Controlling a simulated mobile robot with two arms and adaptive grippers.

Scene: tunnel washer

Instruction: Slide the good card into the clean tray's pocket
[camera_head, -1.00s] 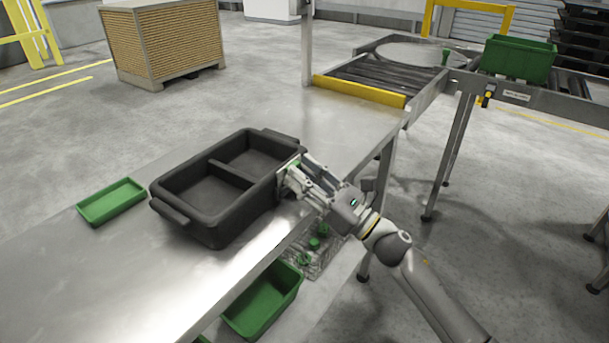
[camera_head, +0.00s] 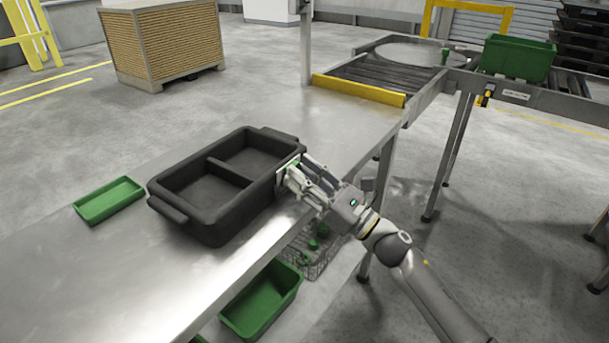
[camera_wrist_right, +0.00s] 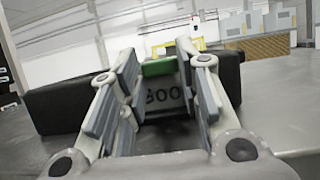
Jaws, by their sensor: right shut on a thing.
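The clean tray (camera_head: 177,205) is a black two-compartment tray on the steel table, empty inside. Its long side also shows in the right wrist view (camera_wrist_right: 62,108). My right gripper (camera_head: 291,178) is at the tray's right-hand side, shut on the good card (camera_wrist_right: 166,97). The card is pale with a green top strip and dark lettering, of which "OO" can be read. It stands upright between the fingers, close against the tray's side wall. The pocket is hidden behind the card and fingers, so I cannot tell whether the card is in it. My left gripper is not in view.
A shallow green tray (camera_head: 108,200) lies left of the black tray. Below the table's front edge are a green bin (camera_head: 262,300) and a wire basket (camera_head: 318,258) with green items. A yellow stop bar (camera_head: 358,91) borders the rollers. The steel table (camera_head: 70,285) is clear in front.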

